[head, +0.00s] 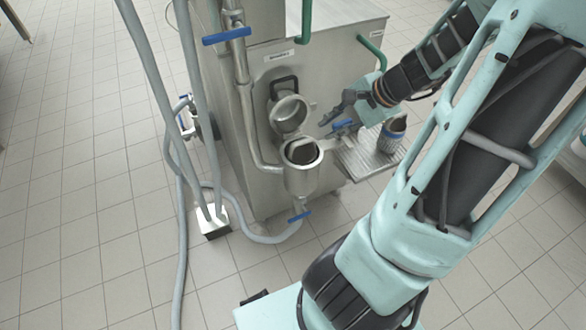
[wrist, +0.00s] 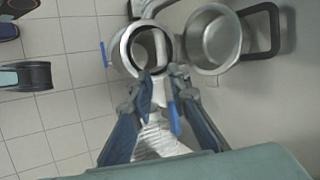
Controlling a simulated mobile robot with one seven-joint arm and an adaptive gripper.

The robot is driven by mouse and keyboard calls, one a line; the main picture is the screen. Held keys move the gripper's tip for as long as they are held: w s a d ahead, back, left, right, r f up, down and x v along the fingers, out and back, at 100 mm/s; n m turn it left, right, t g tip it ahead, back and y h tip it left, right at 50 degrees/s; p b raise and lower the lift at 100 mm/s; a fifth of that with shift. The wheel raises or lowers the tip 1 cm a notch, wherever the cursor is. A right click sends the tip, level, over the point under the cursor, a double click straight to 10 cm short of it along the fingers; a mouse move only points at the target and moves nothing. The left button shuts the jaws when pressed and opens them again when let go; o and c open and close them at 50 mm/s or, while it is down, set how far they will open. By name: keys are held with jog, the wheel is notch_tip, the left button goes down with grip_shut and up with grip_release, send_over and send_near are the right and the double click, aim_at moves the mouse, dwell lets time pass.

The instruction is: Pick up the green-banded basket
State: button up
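A dark container with a blue-and-white patterned band (head: 390,139) stands on a ribbed metal tray (head: 352,160) to the right of the filler. I cannot make out a green band on anything. A steel filler cup (head: 303,172) with its round lid (head: 289,113) swung up holds a dark inner vessel; the cup also shows in the wrist view (wrist: 126,62). I see nothing gripped.
The steel machine cabinet (head: 232,140) stands close behind the cup. Grey hoses (head: 180,230) run down to the floor at left. Tiled floor (head: 70,220) is clear at left.

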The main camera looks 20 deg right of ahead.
aim_at(304, 141)
jog(key=shift+m, duration=0.5)
jog(key=b+x, duration=0.1)
jog(key=x, duration=0.4)
jog(key=shift+a+f+b, duration=0.3)
jog(key=shift+a+b, duration=0.1)
jog(key=shift+a, duration=0.15)
jog(key=x, duration=0.2)
jog(key=b+x, duration=0.1)
jog(key=x, duration=0.2)
jog(key=shift+w+a+b, duration=0.35)
jog(key=shift+a+b, duration=0.05)
grip_shut()
